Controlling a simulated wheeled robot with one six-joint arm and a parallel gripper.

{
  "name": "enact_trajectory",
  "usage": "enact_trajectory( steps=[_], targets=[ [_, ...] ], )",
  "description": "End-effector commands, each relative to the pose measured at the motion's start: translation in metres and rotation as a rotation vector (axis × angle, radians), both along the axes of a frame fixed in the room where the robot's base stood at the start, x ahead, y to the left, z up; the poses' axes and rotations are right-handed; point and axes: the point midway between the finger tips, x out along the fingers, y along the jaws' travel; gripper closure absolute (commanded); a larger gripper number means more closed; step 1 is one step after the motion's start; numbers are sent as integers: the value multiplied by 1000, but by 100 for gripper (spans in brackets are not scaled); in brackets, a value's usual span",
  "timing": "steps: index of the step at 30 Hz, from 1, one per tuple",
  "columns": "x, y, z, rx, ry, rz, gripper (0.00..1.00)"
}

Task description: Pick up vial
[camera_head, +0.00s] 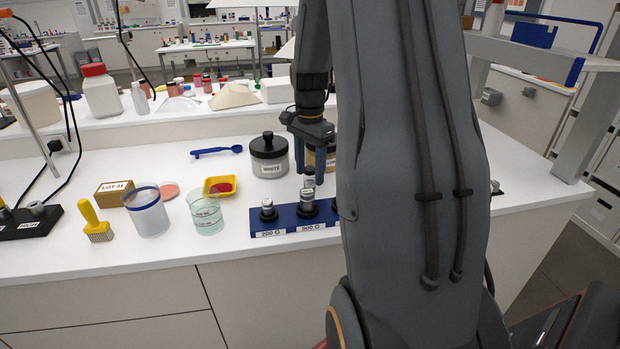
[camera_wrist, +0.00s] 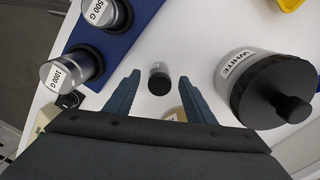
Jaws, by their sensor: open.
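The vial (camera_wrist: 159,80) is a small clear or grey cylinder with a black end, seen in the wrist view on the white bench. It lies in the gap between the fingertips of my gripper (camera_wrist: 159,76), with space on both sides. My gripper is open and empty, pointing down. In the head view, my gripper (camera_head: 313,172) hangs just behind the weight rack, and I cannot make out the vial there.
The blue rack (camera_head: 285,228) holds metal weights, including the 500 G weight (camera_head: 308,201) and the 1000 G weight (camera_wrist: 65,75), close to my gripper's left in the wrist view. The WHITE jar (camera_head: 269,156) stands on the other side. A beaker (camera_head: 206,214) is farther left.

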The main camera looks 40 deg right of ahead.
Motion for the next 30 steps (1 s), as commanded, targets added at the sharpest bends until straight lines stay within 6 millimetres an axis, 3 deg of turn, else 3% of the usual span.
enact_trajectory(
  steps=[6, 14, 22, 30],
  targets=[
    [-2, 1, -25, 1, 1, 1, 50],
    [-1, 1, -28, 0, 0, 2, 50],
    [-1, 1, -28, 0, 0, 2, 94],
    [-1, 1, -25, -1, -1, 2, 95]
  ],
)
